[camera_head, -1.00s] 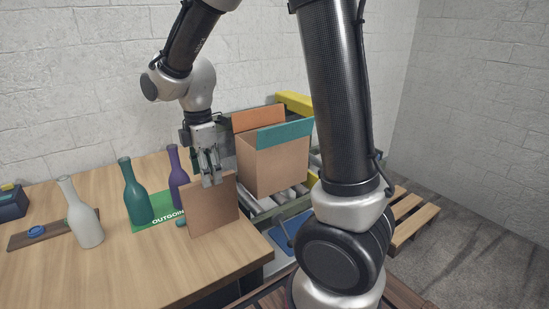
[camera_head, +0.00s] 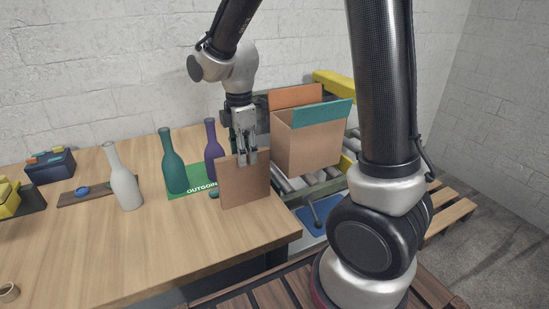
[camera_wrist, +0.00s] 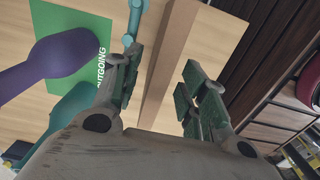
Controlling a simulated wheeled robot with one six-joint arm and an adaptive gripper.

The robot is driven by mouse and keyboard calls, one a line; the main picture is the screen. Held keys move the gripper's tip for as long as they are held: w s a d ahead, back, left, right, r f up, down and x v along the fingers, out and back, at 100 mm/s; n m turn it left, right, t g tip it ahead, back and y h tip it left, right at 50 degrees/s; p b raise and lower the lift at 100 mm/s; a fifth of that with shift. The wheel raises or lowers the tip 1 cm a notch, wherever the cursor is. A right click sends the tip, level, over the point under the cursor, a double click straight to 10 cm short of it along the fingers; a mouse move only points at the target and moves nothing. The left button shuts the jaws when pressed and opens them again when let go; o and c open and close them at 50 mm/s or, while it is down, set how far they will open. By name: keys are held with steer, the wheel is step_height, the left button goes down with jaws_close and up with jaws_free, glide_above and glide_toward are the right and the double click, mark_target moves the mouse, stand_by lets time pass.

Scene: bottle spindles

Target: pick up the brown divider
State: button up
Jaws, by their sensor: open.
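The brown divider (camera_head: 245,184) is a flat square panel standing upright near the right end of the wooden table. My gripper (camera_head: 247,162) is above it, pointing down, with its fingertips at the divider's top edge. In the wrist view the divider (camera_wrist: 168,72) shows edge-on as a brown strip. It runs between the two separated fingers of my gripper (camera_wrist: 160,76). A gap shows on the right finger's side; contact on the left side is hard to tell.
A purple bottle (camera_head: 211,140), a teal bottle (camera_head: 171,165) and a white bottle (camera_head: 123,182) stand left of the divider. A green OUTGOING mat (camera_head: 183,190) lies beside it. An open cardboard box (camera_head: 308,146) sits on the conveyor behind right. The table's front is clear.

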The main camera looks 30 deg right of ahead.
mark_target(245, 179)
step_height(245, 179, down, 8)
steer(key=shift+a+r, duration=0.1)
steer(key=shift+a, duration=0.05)
jaws_close()
stand_by(0.3)
